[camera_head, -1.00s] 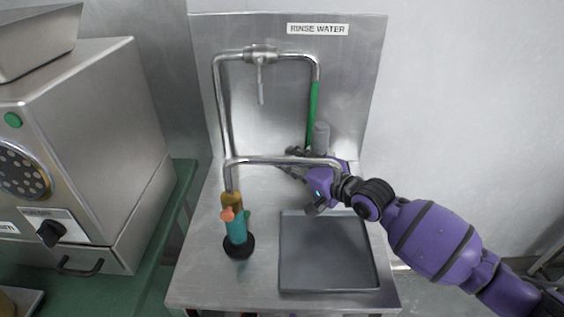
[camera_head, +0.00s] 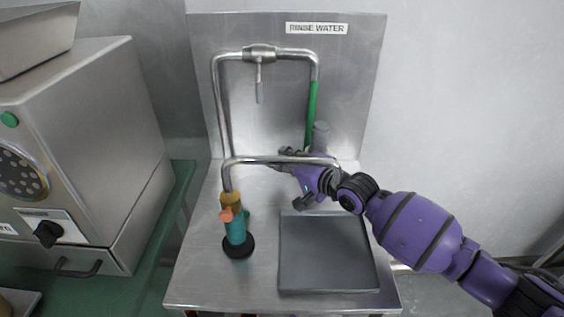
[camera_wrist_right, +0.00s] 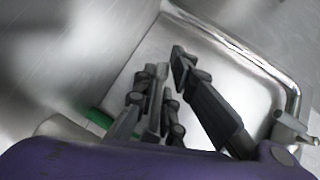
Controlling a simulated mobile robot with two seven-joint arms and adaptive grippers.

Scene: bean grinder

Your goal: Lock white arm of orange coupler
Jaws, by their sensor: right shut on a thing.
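The orange coupler (camera_head: 231,200) sits at the lower end of the left pipe, above a teal body with a black base. A white arm on it cannot be made out in the head view. My right gripper (camera_head: 284,158) is behind the low horizontal pipe, right of the coupler and apart from it. In the right wrist view my gripper (camera_wrist_right: 163,75) is shut on a thin light grey piece (camera_wrist_right: 155,100), partly hidden by the dark fingers; I cannot tell what it belongs to. My left gripper is out of view.
A bent metal pipe (camera_head: 285,159) crosses in front of my right gripper. A dark tray (camera_head: 328,270) lies in the steel counter. A grinder (camera_head: 90,140) stands at left.

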